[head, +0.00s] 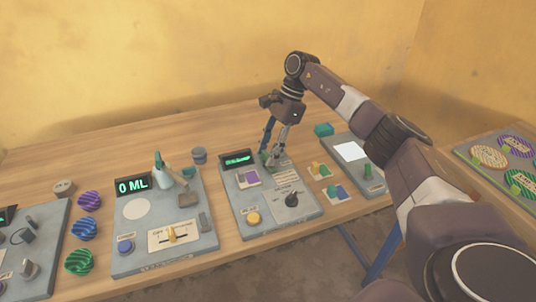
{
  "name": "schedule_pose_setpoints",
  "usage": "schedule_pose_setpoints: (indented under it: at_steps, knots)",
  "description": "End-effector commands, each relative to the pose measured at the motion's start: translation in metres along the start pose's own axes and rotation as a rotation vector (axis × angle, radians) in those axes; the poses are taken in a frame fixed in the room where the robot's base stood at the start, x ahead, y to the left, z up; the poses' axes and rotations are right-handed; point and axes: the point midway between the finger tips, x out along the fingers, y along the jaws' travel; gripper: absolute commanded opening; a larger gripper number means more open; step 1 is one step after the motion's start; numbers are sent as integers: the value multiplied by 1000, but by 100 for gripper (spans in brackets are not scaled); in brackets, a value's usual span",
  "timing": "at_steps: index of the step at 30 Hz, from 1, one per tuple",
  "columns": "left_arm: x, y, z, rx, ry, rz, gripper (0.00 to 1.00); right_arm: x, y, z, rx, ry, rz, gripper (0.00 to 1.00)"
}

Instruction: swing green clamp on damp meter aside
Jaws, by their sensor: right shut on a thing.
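The damp meter appears to be the grey panel (277,213) in the middle of the table, with a small green-lit display (238,160), whose text is too small to read. The green clamp (265,158) is a small green piece at the panel's back edge, right of the display, and is partly hidden by my fingers. My right gripper (273,153) reaches down from above with its fingers around the green clamp and is shut on it. My left gripper is not in view.
A grey panel reading 0 ML (133,186) with a bottle stands to the left. Striped round pieces (88,201) lie beyond it. The table behind is clear.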

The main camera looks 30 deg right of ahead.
Motion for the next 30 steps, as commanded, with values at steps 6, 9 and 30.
schedule_pose_setpoints:
  at_steps: [6, 9, 30]
  knots:
    - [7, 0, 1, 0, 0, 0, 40, -2, -3, 0, -131, 0, 47, 10]
    - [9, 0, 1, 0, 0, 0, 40, -2, -4, 0, -174, 1, 64, 10]
    - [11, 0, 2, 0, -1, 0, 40, -3, -4, 0, -252, 3, 94, 10]
